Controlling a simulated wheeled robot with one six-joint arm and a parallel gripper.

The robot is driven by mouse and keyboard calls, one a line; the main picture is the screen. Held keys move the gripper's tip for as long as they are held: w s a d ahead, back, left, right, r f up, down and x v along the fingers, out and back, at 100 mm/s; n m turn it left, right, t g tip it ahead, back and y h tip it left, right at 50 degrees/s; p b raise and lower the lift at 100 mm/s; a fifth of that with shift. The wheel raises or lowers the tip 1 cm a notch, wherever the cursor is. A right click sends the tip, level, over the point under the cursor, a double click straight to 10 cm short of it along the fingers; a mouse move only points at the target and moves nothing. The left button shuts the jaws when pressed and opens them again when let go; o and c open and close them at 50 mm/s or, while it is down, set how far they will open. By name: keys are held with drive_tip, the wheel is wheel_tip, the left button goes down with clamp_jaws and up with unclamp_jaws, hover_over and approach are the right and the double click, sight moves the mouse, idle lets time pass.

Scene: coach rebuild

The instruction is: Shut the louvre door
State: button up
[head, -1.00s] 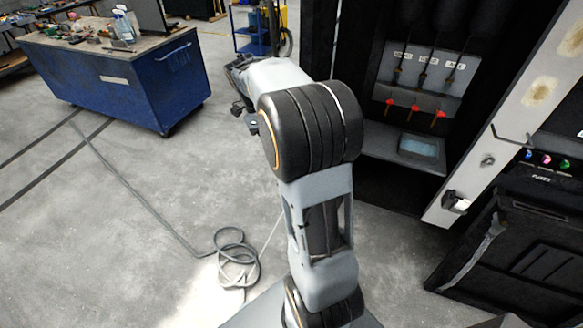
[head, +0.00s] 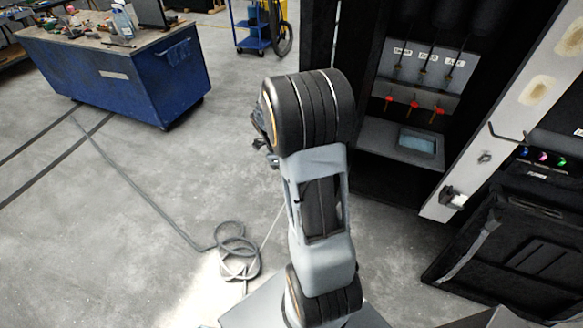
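A dark panel with slots (head: 540,262), which looks like the louvre door, is at the lower right in the head view, below the row of coloured lights. It has a pale worn strip along its left edge. I cannot tell for certain how far it stands open. My gripper (head: 262,143) is mostly hidden behind my own arm; only small dark parts show at the arm's left side. It is well left of the panel and apart from it. Its fingers cannot be made out.
A pale post (head: 505,100) with a hook and small latch stands left of the panel. A dark cabinet with red-tipped levers (head: 413,104) is behind my arm. A coiled hose (head: 236,245) lies on the floor.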

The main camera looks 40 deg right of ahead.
clamp_jaws()
idle(0.3)
idle(0.3)
